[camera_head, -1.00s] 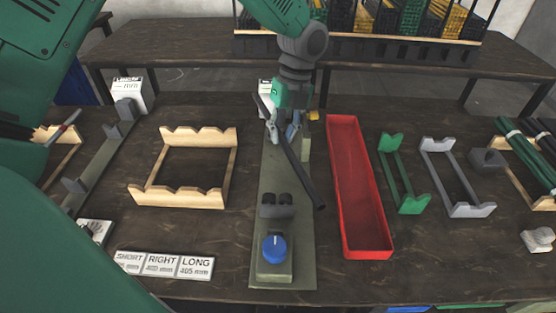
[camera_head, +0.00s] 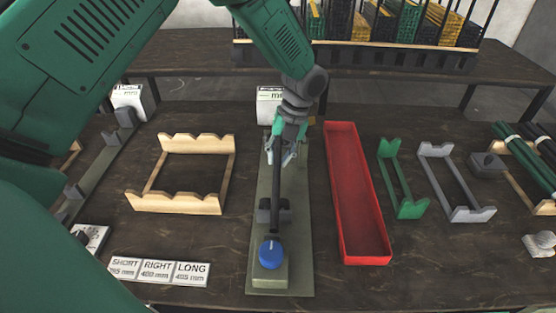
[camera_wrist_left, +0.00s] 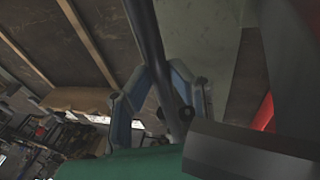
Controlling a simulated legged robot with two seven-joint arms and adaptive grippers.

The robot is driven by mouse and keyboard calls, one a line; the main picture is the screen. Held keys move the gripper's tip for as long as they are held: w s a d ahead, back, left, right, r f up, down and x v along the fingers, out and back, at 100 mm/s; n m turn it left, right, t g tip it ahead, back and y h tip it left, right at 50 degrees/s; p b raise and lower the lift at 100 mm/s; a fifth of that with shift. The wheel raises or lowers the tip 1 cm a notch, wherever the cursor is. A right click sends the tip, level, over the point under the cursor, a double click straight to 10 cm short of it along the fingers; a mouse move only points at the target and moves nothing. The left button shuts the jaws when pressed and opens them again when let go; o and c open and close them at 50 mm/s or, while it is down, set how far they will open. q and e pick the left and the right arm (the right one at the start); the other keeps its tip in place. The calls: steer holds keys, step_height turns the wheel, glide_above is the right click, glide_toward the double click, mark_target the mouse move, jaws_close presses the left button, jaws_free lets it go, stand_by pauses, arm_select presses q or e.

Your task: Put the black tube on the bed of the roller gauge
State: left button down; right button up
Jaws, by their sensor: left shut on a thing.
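The black tube (camera_head: 276,190) is held over the roller gauge (camera_head: 300,240) and now runs nearly along its length in the head view. Its near end is at the dark roller block (camera_head: 264,212), just behind the blue knob (camera_head: 272,254). I cannot tell whether it touches the rollers. My left gripper (camera_head: 283,152) is shut on the tube toward its far end. In the left wrist view the tube (camera_wrist_left: 149,45) passes between the blue-grey fingers (camera_wrist_left: 155,100) of the left gripper. My right gripper is not in view.
A red tray (camera_head: 358,200) lies right of the gauge. A green rack (camera_head: 410,208) and a grey rack (camera_head: 470,213) stand further right. A wooden rack (camera_head: 175,203) is on the left, with SHORT, RIGHT and LONG labels (camera_head: 158,271) in front. Dark and green tubes (camera_head: 520,155) lie far right.

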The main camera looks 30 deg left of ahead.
arm_select(q)
steer(key=shift+d+f, duration=0.2)
steer(key=shift+f, duration=0.2)
steer(key=c, duration=1.5)
jaws_free()
steer(key=shift+a, duration=0.25)
steer(key=shift+o, duration=0.2)
steer(key=shift+a+f, duration=0.15)
steer(key=shift+a, duration=0.2)
steer(key=p+v, duration=0.1)
steer(key=v, duration=1.1)
steer(key=shift+d, duration=0.15)
steer(key=shift+w+d, duration=0.1)
steer(key=shift+d, duration=0.05)
